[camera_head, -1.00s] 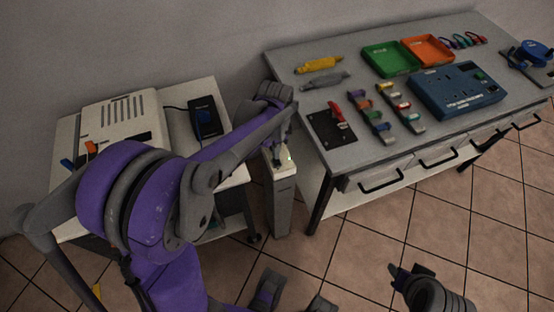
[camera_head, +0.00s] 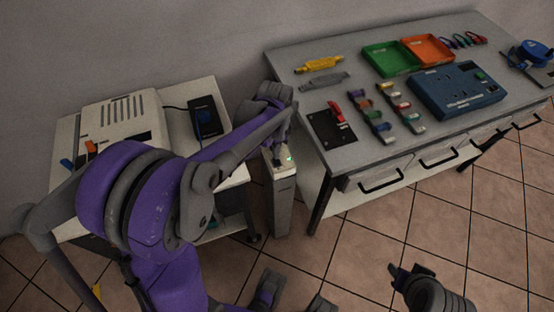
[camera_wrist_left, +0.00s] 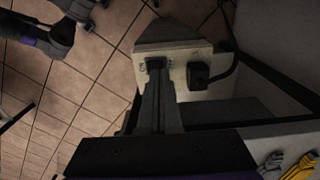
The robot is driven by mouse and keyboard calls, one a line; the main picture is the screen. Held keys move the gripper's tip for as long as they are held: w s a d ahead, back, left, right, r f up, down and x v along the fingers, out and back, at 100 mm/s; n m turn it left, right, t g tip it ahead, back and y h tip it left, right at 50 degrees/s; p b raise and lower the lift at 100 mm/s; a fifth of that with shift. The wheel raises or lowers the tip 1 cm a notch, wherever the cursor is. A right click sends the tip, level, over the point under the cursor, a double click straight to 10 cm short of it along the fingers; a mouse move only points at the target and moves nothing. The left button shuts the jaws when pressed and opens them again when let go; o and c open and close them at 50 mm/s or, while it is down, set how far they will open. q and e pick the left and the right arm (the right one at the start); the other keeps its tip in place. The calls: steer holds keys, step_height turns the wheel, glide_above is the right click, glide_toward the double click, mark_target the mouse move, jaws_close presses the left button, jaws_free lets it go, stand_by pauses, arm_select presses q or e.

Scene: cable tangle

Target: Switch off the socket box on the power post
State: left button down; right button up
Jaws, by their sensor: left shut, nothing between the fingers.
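My right gripper (camera_head: 408,272) is low at the right, away from the post.
The right table (camera_head: 345,84) holds trays, tools, a red lever switch (camera_head: 337,112) and a blue panel (camera_head: 456,88). The left table (camera_head: 213,87) bears a white vented device (camera_head: 122,118) and a black adapter (camera_head: 204,115). Tiled floor in front is mostly clear.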

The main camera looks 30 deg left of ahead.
arm_select(q)
steer(key=shift+f+b, duration=0.55)
steer(key=shift+f, duration=0.25)
stand_by(0.4)
steer(key=shift+r+p, duration=2.5)
steer(key=shift+r, duration=1.05)
steer(key=s+d+r+n+t+p, duration=0.2)
steer(key=s+d+r+n, duration=0.1)
steer(key=s, duration=0.4)
steer(key=s+d+r+n+t+p, duration=0.1)
steer(key=s+d+r+n+t, duration=0.2)
steer(key=s+n, duration=0.2)
steer(key=s, duration=0.3)
steer(key=shift+s+d+r+p, duration=0.25)
steer(key=shift+d+r+p, duration=0.1)
steer(key=shift+d+r, duration=0.05)
